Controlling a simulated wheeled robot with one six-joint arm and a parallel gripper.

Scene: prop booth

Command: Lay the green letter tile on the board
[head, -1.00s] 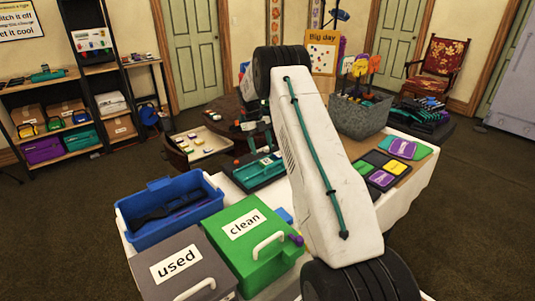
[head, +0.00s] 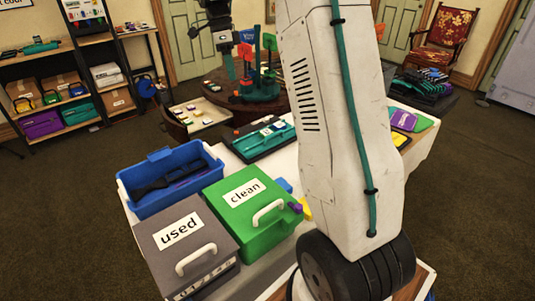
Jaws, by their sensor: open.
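My gripper (head: 224,50) hangs from the top edge, left of my arm, in front of the round dark table. It is open, and I see nothing held in it. I cannot pick out the green letter tile for certain. Several small tiles, too small to read, lie in a pale open drawer (head: 207,119) below and left of my gripper. A teal and black tray (head: 262,141) lies on the white-covered table, but I cannot tell whether it is the board. Green and purple pieces (head: 404,120) lie at that table's right end, partly hidden by my arm.
A blue bin (head: 138,209), a grey "used" box (head: 205,214) and a green "clean" box (head: 225,219) stand at the near left. Upright coloured signs (head: 268,42) stand on the round table (head: 262,108) close to my gripper. Shelves line the left wall. Carpet is open at right.

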